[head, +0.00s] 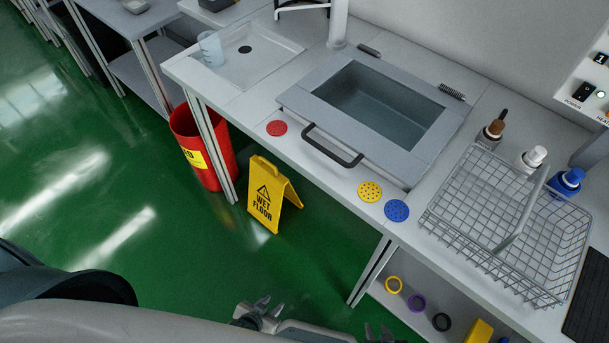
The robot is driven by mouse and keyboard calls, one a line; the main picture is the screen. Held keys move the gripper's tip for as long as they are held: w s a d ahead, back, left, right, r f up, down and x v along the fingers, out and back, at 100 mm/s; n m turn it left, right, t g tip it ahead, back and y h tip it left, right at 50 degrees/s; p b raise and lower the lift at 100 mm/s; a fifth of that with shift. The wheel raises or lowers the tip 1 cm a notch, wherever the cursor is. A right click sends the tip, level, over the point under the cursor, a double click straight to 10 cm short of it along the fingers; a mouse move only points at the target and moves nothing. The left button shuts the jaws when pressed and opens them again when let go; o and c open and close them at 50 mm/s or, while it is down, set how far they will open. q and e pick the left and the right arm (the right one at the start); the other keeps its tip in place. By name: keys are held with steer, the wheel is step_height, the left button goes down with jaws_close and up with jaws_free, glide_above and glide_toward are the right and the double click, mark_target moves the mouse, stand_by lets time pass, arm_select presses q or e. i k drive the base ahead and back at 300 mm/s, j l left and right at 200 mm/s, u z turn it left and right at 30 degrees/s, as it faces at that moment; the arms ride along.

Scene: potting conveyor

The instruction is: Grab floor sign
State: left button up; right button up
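The yellow floor sign (264,196) reads "WET FLOOR" and stands upright on the green floor as an A-frame. It is below the front of the bench, right of a red bin. My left gripper (271,303) is at the bottom of the head view, in front of the sign and apart from it. Its fingers look spread with nothing between them. My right gripper (378,330) shows at the bottom edge, further right. Its two fingertips are apart and empty; the rest is cut off by the frame.
The red bin (186,150) and a bench leg (222,165) stand close left of the sign. The bench (232,105) overhangs behind it, with a sink box (330,140) and a wire basket (480,225) on top. Green floor (170,260) is clear in front and left.

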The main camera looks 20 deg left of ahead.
mark_target(268, 188)
steer(key=i+j+z, duration=0.15)
steer(key=j+z, duration=0.2)
steer(key=j, duration=0.25)
steer(key=j+z, duration=0.4)
steer(key=j, duration=0.2)
